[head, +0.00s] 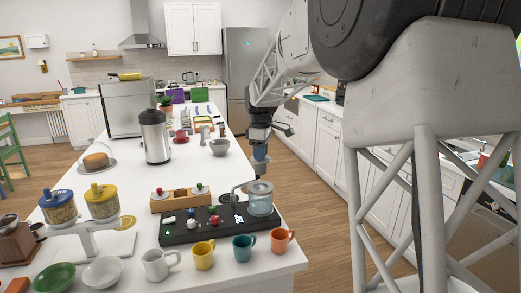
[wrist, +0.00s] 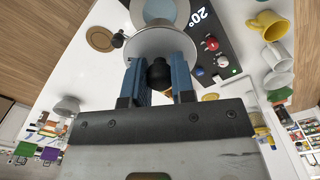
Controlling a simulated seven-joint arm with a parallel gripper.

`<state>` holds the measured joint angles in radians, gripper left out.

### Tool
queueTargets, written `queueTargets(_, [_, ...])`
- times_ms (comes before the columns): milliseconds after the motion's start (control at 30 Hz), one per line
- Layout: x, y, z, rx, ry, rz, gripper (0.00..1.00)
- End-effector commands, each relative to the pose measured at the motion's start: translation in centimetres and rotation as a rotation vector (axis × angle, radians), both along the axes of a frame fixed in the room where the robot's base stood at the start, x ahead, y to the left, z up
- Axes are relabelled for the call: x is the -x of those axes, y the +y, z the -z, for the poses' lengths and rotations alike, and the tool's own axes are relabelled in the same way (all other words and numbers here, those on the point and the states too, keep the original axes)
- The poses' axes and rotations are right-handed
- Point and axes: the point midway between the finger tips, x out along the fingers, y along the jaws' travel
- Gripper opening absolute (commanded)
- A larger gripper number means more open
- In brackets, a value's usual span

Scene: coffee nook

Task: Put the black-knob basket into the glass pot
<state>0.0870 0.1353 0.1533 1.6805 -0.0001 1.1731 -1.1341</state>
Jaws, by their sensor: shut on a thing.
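The glass pot (head: 260,203) stands at the right end of the black base board, with bluish contents low in it. My gripper (head: 259,173) points straight down just above the pot's mouth. In the wrist view, the blue fingers of my gripper (wrist: 159,78) are shut on the black knob (wrist: 158,73) of the basket. The basket's pale round body (wrist: 160,42) shows beyond the fingertips, partly covered by them. A bluish round area past the basket may be the pot. I cannot tell whether the basket's lower end is inside the pot's mouth.
The black board (head: 185,237) carries small red and white knobs and a display. A bent metal tube rises close left of the pot. Several mugs, including a teal one (head: 243,247) and an orange one (head: 282,240), stand in front. A wooden block (head: 170,206) stands behind.

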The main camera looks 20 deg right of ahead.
Motion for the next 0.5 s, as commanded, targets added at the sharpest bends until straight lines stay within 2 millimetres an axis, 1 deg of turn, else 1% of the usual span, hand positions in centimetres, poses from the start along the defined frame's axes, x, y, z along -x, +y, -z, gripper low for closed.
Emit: queueTargets(500, [0.0,0.0,2.9,0.001,-0.001,0.000,0.00])
